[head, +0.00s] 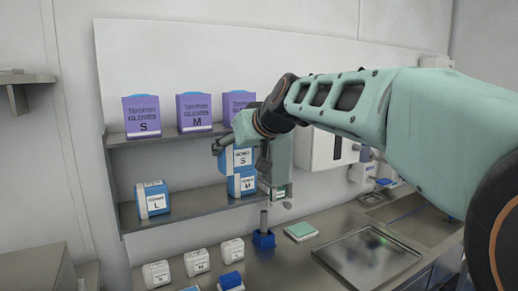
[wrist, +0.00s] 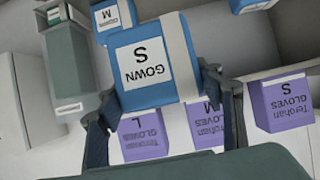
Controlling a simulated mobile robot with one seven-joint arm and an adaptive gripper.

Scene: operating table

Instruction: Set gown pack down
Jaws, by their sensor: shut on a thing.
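A blue gown pack labelled S (wrist: 155,62) is between the two fingers of my gripper (wrist: 160,97), which is shut on it. In the head view the gown S pack (head: 243,157) is at the shelf unit, just above a blue pack labelled M (head: 241,184). I cannot tell whether the two touch. My gripper (head: 238,150) partly hides the S pack there. A blue gown pack labelled L (head: 153,199) stands at the left of the lower shelf (head: 185,207).
Purple glove boxes (head: 141,116) stand on the upper shelf (head: 160,138). The lower shelf is clear between the L and M packs. The counter below holds small white packs (head: 196,262), a blue holder (head: 264,239), a green item (head: 301,231) and a metal tray (head: 368,257).

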